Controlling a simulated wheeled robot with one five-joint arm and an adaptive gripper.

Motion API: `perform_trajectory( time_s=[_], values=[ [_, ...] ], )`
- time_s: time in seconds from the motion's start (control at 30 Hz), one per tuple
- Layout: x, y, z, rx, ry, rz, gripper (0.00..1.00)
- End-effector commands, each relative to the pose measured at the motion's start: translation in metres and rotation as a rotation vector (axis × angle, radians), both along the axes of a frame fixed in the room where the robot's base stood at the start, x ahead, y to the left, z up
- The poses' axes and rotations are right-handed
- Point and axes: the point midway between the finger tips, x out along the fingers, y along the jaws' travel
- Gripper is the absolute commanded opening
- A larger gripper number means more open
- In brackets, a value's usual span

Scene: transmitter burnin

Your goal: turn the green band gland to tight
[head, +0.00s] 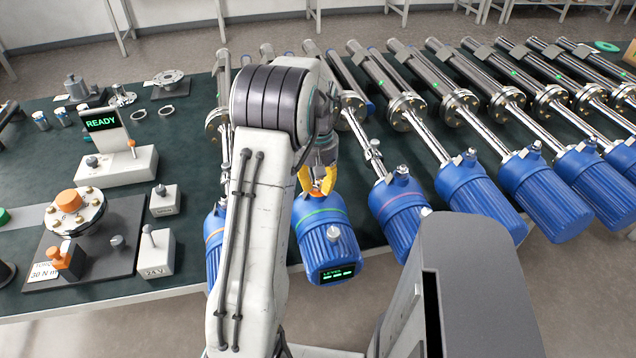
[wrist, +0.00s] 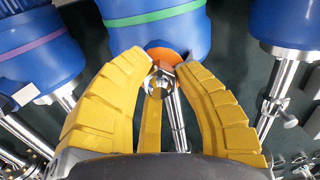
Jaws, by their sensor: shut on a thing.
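The green band transmitter (head: 326,240) is a blue ribbed housing with a green ring, lying at the table's front edge. Its end display shows LEVEL and green marks. In the wrist view its blue body and green band (wrist: 155,16) are at the top. The gland (wrist: 158,82) is a silver hex fitting in front of an orange disc (wrist: 166,55). My gripper (head: 319,182) has yellow fingers closed around the gland at the housing's neck. The fingers also show in the wrist view (wrist: 160,68), with their tips on either side of the fitting. In the head view the fingers and my arm hide the gland.
A pink band transmitter (head: 398,212) stands close on the right, with several more blue ones beyond. Another blue housing (head: 213,240) is partly behind my arm on the left. A READY display (head: 102,122) and a fixture with an orange cap (head: 69,201) are at the left.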

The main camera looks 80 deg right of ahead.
Motion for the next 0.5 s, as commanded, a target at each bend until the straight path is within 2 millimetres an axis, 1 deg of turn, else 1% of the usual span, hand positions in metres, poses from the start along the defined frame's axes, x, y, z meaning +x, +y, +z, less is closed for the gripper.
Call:
perform_trajectory(
  time_s=[0.03, 0.5],
  values=[
    [-0.0002, 0.0019, -0.0026, 0.008, -0.001, -0.044, 0.0],
    [0.0, 0.0023, -0.0028, 0.009, 0.0, -0.49, 0.0]
  ],
)
